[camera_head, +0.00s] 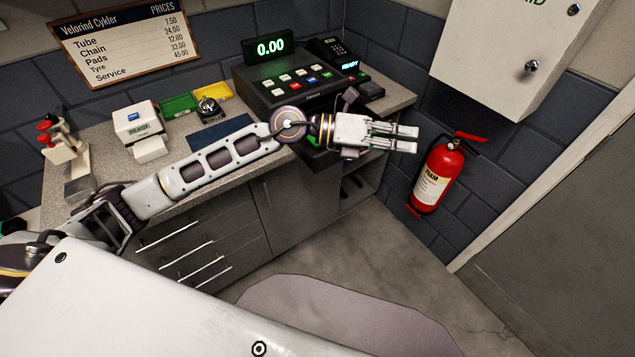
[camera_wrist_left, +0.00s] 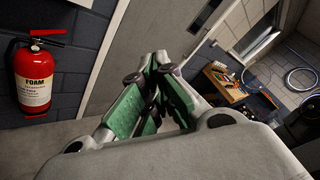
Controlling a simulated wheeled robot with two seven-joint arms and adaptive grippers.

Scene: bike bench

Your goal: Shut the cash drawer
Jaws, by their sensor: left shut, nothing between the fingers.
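The black cash register (camera_head: 285,95) stands on the counter with its display reading 0.00. Its cash drawer is at the register's lower front, largely hidden behind my left wrist. A little green shows there beside the arm, and I cannot tell how far out the drawer is. My left gripper (camera_head: 416,140) is shut and empty. It is in the air past the counter's right end, to the right of the drawer area, pointing right. In the left wrist view its green-padded fingers (camera_wrist_left: 150,92) are close together with nothing between them. My right gripper is not in view.
A red fire extinguisher (camera_head: 437,175) hangs on the wall right of my gripper, below a white cabinet (camera_head: 505,55). A card terminal (camera_head: 350,70) and a white printer (camera_head: 140,125) stand on the counter (camera_head: 90,145). The floor (camera_head: 400,255) in front is open.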

